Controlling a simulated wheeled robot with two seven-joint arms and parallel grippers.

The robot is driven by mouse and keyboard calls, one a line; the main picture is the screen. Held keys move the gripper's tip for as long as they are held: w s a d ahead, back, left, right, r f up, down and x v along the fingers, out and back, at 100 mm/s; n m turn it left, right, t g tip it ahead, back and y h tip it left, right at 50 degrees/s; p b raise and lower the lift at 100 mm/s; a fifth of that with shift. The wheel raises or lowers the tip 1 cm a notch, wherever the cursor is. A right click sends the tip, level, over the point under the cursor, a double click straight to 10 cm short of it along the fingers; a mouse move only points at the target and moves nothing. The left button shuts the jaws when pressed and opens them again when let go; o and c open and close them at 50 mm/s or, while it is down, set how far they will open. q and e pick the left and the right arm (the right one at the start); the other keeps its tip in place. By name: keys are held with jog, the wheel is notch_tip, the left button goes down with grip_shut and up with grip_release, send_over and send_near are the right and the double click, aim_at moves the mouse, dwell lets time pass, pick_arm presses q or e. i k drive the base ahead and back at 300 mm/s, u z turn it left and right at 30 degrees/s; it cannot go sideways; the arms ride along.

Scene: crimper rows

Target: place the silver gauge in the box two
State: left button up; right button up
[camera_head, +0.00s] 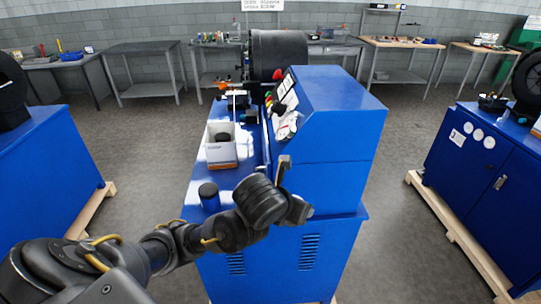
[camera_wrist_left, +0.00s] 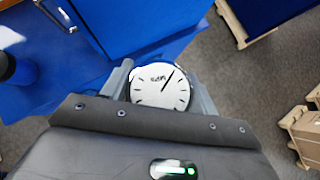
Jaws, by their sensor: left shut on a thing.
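The gauge (camera_wrist_left: 160,98) has a round white dial with a dark needle and shows clearly in the left wrist view. My left gripper (camera_wrist_left: 160,84) is shut on it, with one finger on each side of the dial. In the head view my left gripper (camera_head: 288,178) is in front of the blue machine's near end, and I cannot make out the gauge there. A white box (camera_head: 222,160) stands on the machine's blue ledge, left of and beyond the gripper, with a dark round thing inside. I cannot read a number on it. My right gripper is not in view.
A black-topped cylinder (camera_head: 209,195) stands on the ledge between the box and my left arm. The machine's tall blue housing (camera_head: 335,125) rises right of the box. Other blue machines stand left (camera_head: 50,165) and right (camera_head: 490,160), with open floor between.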

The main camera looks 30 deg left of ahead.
aim_at(223, 161)
jog(key=z, duration=0.9)
jog(key=k, duration=0.65)
jog(key=u, duration=1.15)
